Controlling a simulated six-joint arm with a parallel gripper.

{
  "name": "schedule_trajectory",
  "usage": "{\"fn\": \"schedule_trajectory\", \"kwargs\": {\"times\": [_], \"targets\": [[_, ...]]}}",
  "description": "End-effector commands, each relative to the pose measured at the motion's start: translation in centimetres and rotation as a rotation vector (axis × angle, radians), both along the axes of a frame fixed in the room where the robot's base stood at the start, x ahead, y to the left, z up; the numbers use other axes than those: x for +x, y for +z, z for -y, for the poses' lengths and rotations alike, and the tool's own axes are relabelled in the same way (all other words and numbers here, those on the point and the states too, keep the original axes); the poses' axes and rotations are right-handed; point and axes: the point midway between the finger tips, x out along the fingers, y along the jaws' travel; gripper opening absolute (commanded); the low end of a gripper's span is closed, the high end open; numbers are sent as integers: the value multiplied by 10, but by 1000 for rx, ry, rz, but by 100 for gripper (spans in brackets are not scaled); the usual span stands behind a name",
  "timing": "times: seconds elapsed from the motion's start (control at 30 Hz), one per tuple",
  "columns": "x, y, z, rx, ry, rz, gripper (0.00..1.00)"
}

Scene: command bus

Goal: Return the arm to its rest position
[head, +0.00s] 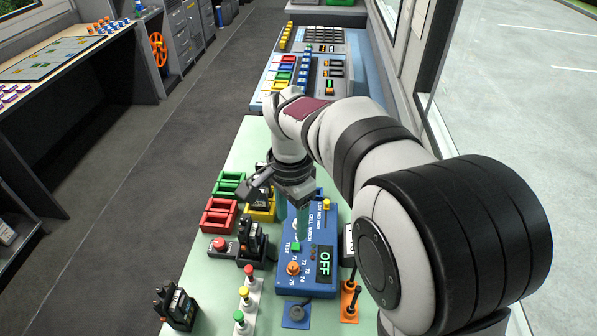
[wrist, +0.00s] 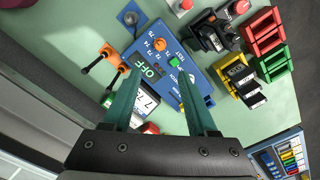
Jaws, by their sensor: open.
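My arm reaches in from the right in the head view and bends down over the green bench top (head: 250,150). My gripper (head: 292,222) is open, with its teal fingers pointing down at the blue cell match box (head: 322,283). In the wrist view my gripper (wrist: 158,73) has its fingers spread over the same blue box (wrist: 188,50), with nothing held between them. The box has an OFF display (head: 324,263), an orange knob (head: 293,268) and a green test button (head: 296,246). Whether a fingertip touches the box I cannot tell.
Red trays (head: 219,215) and green trays (head: 229,185) stand left of the box. A black battery-like block (head: 178,305) lies at the bench's near left. Colored push buttons (head: 245,298) and orange toggle switches (head: 349,300) stand near. A control console (head: 325,75) is beyond; windows line the right.

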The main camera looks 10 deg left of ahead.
Motion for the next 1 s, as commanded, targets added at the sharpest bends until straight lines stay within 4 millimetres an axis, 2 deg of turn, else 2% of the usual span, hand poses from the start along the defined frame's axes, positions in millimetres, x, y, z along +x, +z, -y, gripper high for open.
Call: {"fn": "schedule_trajectory", "kwargs": {"times": [0.07,0.17,0.27,0.3,0.4,0.5,0.63,1.0], "targets": [[-1,1,1,1,1,-1,58],[-26,17,28,19,32,-5,58],[-90,34,75,60,111,-14,58],[-118,35,89,80,147,-14,58],[-181,27,110,122,228,-9,58],[-221,14,117,149,286,2,58],[-237,7,118,162,316,5,58],[-237,7,118,161,318,4,58]]}}
